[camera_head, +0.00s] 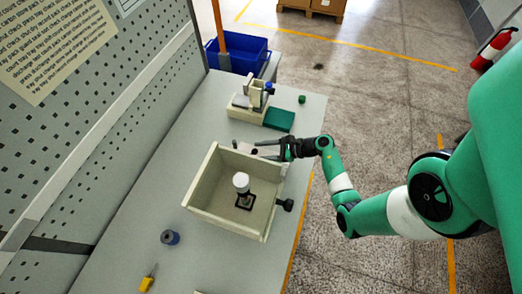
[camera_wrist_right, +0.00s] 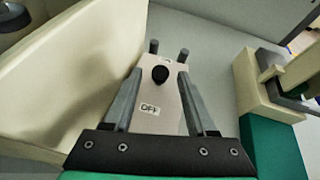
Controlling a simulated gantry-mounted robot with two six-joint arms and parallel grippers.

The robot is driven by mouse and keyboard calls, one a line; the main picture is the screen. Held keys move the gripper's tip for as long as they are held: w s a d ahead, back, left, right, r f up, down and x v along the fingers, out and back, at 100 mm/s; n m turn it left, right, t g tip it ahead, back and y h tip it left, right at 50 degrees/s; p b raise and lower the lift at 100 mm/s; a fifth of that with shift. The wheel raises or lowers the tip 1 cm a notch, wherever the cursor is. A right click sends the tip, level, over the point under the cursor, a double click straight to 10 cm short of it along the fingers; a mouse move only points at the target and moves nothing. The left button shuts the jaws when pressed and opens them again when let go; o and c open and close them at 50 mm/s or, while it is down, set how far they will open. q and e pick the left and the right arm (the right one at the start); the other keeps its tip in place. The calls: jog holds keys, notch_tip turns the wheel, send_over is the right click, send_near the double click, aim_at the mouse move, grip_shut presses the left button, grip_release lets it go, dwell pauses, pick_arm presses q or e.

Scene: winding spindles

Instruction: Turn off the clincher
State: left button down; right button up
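A pale switch plate with a black knob (camera_wrist_right: 160,74) and an "OFF" label (camera_wrist_right: 150,109) shows in the right wrist view. My right gripper (camera_wrist_right: 160,70) is open, with one grey finger on each side of the plate and the knob between the fingertips. Contact with the knob cannot be told. In the head view my right gripper (camera_head: 259,150) reaches in from the right, at the far edge of the beige open box (camera_head: 205,172). The plate is small and hard to make out there. My left gripper is not in view.
A white-topped spindle (camera_head: 241,183) stands inside the box. Beyond it are a beige fixture (camera_head: 255,92) and a green block (camera_head: 279,120). A blue crate (camera_head: 240,52) is farther back. A blue roll (camera_head: 170,237) and a yellow-handled tool (camera_head: 147,283) lie nearer. A perforated wall bounds the left.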

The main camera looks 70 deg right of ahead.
jog(key=p+v, duration=0.1)
jog(key=v, duration=1)
jog(key=shift+s+r, duration=0.15)
jog(key=shift+s, duration=0.2)
